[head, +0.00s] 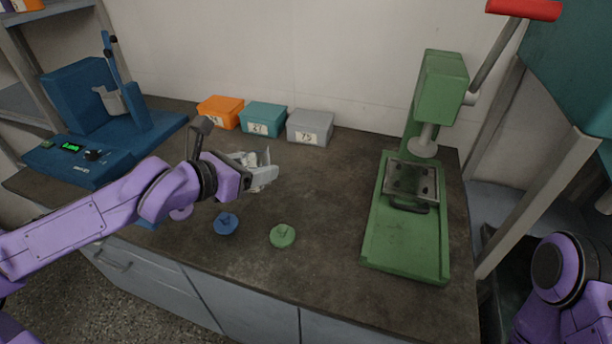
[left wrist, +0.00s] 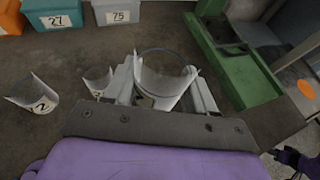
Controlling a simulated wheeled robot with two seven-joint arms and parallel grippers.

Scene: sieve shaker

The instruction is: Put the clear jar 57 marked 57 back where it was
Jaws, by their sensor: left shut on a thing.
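My left gripper (head: 268,170) is over the middle of the dark bench in the head view. In the left wrist view its fingers (left wrist: 164,92) are shut on a clear jar (left wrist: 165,72), with a round rim and a pale curved label. The number on this label cannot be read, so I cannot confirm that it is 57. Two other pale curved labels, one on the far left (left wrist: 36,95) and one closer to the gripper (left wrist: 97,80), stand to the left of the held jar; they look like labels on clear jars.
Orange (head: 220,112), teal "27" (head: 264,119) and grey "75" (head: 310,127) boxes line the wall. A blue machine (head: 85,110) stands left, a green press (head: 408,235) right. Blue (head: 226,224) and green (head: 282,236) knobbed discs lie near the front. Bench between gripper and press looks clear.

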